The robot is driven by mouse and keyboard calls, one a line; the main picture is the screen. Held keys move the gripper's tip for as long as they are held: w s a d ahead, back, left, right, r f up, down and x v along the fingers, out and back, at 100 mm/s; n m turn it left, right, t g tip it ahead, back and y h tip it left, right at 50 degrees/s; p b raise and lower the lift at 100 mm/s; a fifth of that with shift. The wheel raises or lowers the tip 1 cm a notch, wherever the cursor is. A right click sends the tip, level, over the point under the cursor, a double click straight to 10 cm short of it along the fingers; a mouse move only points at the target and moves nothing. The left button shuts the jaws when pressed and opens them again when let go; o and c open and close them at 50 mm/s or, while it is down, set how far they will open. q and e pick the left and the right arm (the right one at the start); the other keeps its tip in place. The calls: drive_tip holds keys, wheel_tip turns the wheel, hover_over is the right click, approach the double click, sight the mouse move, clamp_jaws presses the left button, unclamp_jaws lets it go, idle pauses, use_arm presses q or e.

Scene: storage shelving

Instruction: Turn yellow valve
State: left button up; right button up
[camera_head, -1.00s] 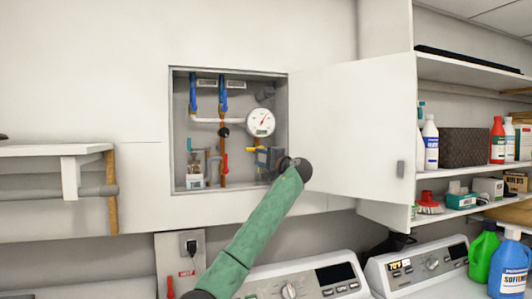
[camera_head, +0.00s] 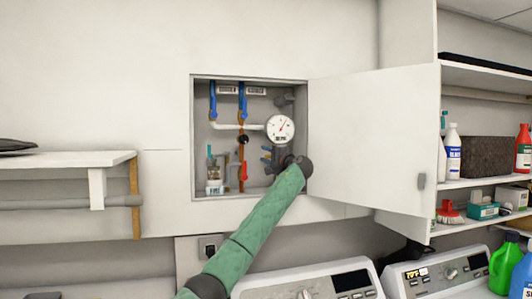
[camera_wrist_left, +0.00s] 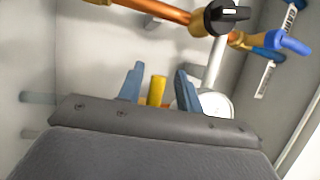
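The yellow valve (camera_wrist_left: 157,90) shows in the left wrist view as an upright yellow handle between my two blue-grey fingers. In the head view, only a small yellow part (camera_head: 267,148) shows beside the gripper, below the white gauge. My left gripper (camera_wrist_left: 158,86) is open, one finger on each side of the handle, with narrow gaps visible. I cannot tell how deep the handle sits between them. In the head view my left gripper (camera_head: 270,157) is inside the wall cabinet at its lower right, partly hidden by my green arm. My right gripper is out of view.
The recessed cabinet (camera_head: 193,140) holds pipes, blue levers, a red handle (camera_head: 244,170) and a round gauge (camera_head: 280,128). Its white door (camera_head: 375,140) stands open to the right. A shelf (camera_head: 65,158) is at left; washers (camera_head: 300,284) stand below. In the wrist view, a black knob (camera_wrist_left: 222,16) is near the top.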

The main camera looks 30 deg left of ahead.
use_arm(q)
drive_tip(key=shift+w+a+f, duration=0.1)
drive_tip(key=shift+w+f, duration=0.3)
drive_tip(key=shift+w, duration=0.3)
drive_tip(key=shift+s+r, duration=0.2)
drive_tip(key=shift+s, duration=0.15)
drive_tip(key=c, duration=0.5)
clamp_jaws()
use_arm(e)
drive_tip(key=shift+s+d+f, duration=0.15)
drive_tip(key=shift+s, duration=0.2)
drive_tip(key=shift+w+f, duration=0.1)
